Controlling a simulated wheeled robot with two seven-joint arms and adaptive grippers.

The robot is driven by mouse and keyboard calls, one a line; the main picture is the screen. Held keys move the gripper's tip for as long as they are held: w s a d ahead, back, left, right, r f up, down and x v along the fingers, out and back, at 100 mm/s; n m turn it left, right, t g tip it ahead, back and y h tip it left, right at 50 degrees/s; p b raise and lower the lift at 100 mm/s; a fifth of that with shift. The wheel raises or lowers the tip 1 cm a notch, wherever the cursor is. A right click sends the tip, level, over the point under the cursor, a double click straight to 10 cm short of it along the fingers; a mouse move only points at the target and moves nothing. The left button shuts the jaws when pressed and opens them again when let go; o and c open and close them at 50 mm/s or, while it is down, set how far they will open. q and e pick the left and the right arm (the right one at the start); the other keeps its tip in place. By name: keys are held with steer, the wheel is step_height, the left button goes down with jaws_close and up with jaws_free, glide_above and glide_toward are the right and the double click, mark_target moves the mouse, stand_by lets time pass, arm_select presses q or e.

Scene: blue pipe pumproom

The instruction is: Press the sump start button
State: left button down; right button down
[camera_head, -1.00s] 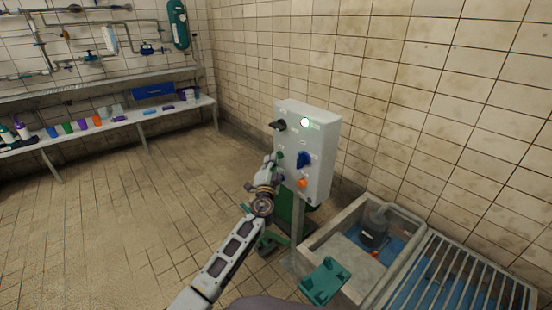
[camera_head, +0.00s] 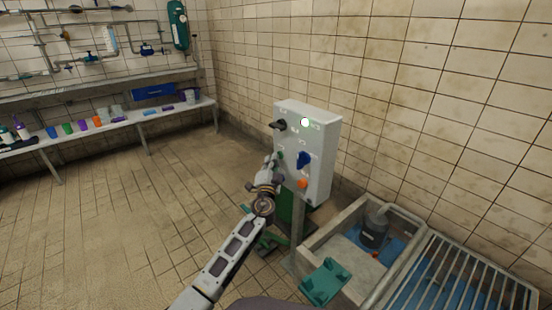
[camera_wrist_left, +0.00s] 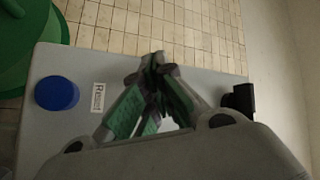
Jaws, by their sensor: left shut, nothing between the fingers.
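The pale control box (camera_head: 320,130) stands on a post right of centre in the head view. It carries a black switch (camera_head: 279,125), a bright round lamp (camera_head: 305,122), a blue knob (camera_head: 303,160) and an orange button (camera_head: 302,183). A small dark green button (camera_head: 281,155) shows beside my left gripper (camera_head: 273,158), which is shut and empty at the box's front. I cannot tell whether they touch. The box face (camera_wrist_left: 215,90) fills much of the left wrist view, behind my green-padded fingers (camera_wrist_left: 158,60). The labels are unreadable in the head view. My right gripper is out of view.
A concrete sump (camera_head: 331,228) with a dark pump (camera_head: 375,230) lies below the box, beside a metal grating (camera_head: 470,275). A green stool-like object (camera_head: 325,281) stands before it. A bench (camera_head: 130,118) holds several containers at the left. The floor between is clear.

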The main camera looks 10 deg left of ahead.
arm_select(q)
steer(key=shift+s+a, duration=0.8)
steer(key=shift+s, duration=0.3)
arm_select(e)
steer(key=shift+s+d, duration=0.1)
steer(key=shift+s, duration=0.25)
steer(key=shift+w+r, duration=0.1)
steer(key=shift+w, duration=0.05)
arm_select(q)
steer(key=s+a, duration=0.1)
steer(key=s, duration=0.1)
steer(key=s+a, duration=0.2)
steer(key=shift+a+p, duration=0.1)
steer(key=shift+p, duration=0.3)
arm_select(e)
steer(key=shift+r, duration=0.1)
